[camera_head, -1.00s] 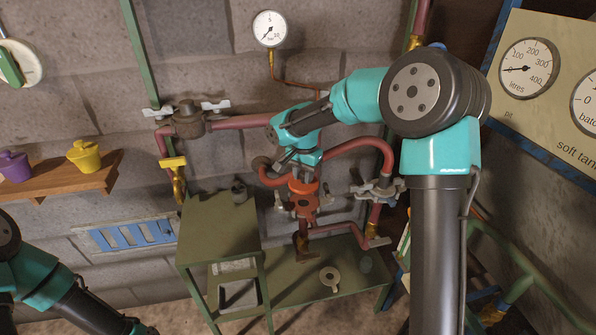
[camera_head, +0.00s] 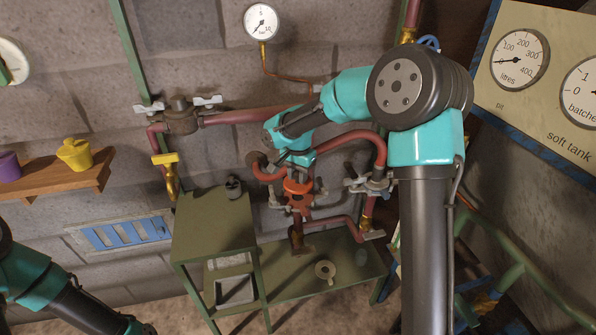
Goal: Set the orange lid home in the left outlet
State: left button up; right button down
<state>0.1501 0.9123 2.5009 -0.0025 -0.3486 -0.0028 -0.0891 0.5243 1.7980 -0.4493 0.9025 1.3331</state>
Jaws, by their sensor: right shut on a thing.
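My right gripper (camera_head: 296,168) reaches down from the upper right and is shut on the orange lid (camera_head: 298,187). The lid is level or nearly so, over the rusty-orange pipe fitting (camera_head: 297,203), which has small grey clamps at its sides. The lid appears to be at the top of this fitting. I cannot tell whether it is fully seated or slightly above, because the gripper and lid hide the opening. Which outlet is the left one is not clear at this size. My left arm shows at the bottom left, with its gripper beyond the frame edge.
Red pipes (camera_head: 350,138) curve close around the fitting, with a grey valve (camera_head: 370,182) on the right. A wooden shelf (camera_head: 95,180) with a yellow pot (camera_head: 75,153) is at left.

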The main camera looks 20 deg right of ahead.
jog(key=shift+f, duration=2.45)
jog(key=c, duration=0.8)
grip_release()
notch_tip(320, 180, up, 17)
jog(key=shift+r, duration=0.2)
jog(key=shift+r, duration=0.1)
notch_tip(320, 180, up, 7)
send_over(298, 186)
jog(key=w, duration=0.2)
jog(key=shift+s+d, duration=0.15)
jog(key=shift+d, duration=0.25)
